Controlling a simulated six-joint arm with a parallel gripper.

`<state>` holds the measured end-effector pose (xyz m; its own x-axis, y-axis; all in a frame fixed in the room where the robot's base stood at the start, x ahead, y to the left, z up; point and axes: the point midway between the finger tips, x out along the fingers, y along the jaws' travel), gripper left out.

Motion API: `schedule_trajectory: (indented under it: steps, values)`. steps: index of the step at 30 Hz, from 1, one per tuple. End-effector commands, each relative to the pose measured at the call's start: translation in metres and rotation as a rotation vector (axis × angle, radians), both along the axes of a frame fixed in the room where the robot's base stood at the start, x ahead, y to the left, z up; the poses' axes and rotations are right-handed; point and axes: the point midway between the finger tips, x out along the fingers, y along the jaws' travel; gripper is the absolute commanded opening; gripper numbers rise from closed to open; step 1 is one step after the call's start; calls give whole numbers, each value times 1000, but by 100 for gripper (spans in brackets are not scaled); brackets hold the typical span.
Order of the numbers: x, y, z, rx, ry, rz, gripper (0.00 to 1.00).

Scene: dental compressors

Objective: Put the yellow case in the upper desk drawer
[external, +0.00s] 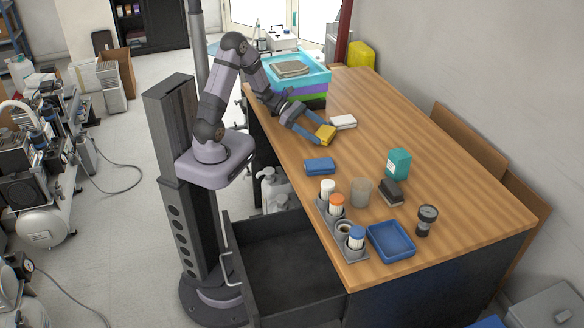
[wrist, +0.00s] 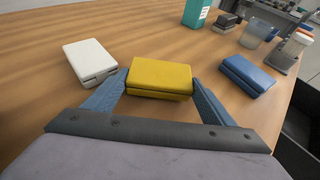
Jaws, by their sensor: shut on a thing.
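The yellow case (external: 326,133) is at the desk's left side in the external view, between the fingertips of my gripper (external: 322,137). In the wrist view the yellow case (wrist: 160,78) sits between the two blue fingers of my gripper (wrist: 158,84), which is shut on it. Whether the case touches the desk top or is slightly above it, I cannot tell. The upper desk drawer (external: 284,250) is pulled open at the near left of the desk, and its visible inside looks empty.
A white case (external: 343,122) and a blue case (external: 319,166) lie close to my gripper. A bottle rack (external: 335,226), glass beaker (external: 361,191), teal box (external: 398,164) and blue tray (external: 391,240) stand nearer the drawer. Stacked trays (external: 300,75) stand behind my arm.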

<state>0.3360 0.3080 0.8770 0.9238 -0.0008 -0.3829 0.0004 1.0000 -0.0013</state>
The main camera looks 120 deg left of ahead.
Motion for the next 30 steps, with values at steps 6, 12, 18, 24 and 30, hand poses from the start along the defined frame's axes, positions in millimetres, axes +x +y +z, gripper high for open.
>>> schedule_trajectory:
  steps: [6, 12, 18, 24, 30]
  values:
    - [0, 0, 21, 6, -1, 0, 50]
    - [0, 0, 51, 7, -2, -1, 50]
    - [0, 1, 87, 8, -2, -1, 50]
    - [0, 0, 125, 9, -2, 0, 50]
    - [0, 0, 155, 6, -1, 0, 50]
